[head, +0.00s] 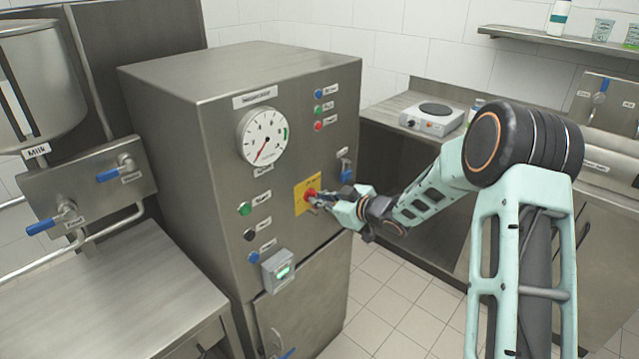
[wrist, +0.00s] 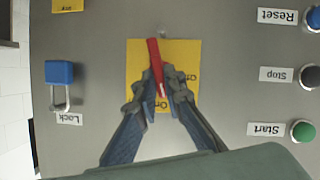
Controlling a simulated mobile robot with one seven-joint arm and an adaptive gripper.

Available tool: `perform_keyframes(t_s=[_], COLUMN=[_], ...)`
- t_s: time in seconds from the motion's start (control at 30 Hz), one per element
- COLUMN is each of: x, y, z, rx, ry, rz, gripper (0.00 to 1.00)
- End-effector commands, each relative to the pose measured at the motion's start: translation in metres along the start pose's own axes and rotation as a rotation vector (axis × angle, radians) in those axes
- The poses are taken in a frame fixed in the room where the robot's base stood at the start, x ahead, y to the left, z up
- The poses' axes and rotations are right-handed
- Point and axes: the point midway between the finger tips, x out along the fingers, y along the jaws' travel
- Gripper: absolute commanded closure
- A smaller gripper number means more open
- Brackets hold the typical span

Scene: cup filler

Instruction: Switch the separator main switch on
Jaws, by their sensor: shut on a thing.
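The separator main switch is a red rotary handle (wrist: 155,58) on a yellow plate (head: 302,205) on the front of the steel separator cabinet (head: 190,110). In the wrist view my gripper (wrist: 163,72) reaches onto the handle, one finger on each side, shut on it. The handle stands nearly upright there, slightly tilted. "On" is readable on the plate near the fingers, and another label at its side is partly hidden. In the head view my gripper (head: 318,199) covers part of the switch.
A blue padlock (wrist: 59,72) hangs beside the plate. Reset (wrist: 314,18), Stop (wrist: 310,76) and Start (wrist: 302,131) buttons sit on the other side. A gauge (head: 263,136) is above, a small box with a green display (head: 278,270) below. A hot plate (head: 432,118) stands on the counter behind.

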Motion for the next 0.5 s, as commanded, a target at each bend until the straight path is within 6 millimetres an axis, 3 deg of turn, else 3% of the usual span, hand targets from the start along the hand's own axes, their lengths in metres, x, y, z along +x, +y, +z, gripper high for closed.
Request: perform_keyframes(t_s=[0.5], x=[-0.001], y=[0.0031], z=[-0.0019], rx=[0.234], ry=[-0.001], rz=[-0.097], gripper=[1.0])
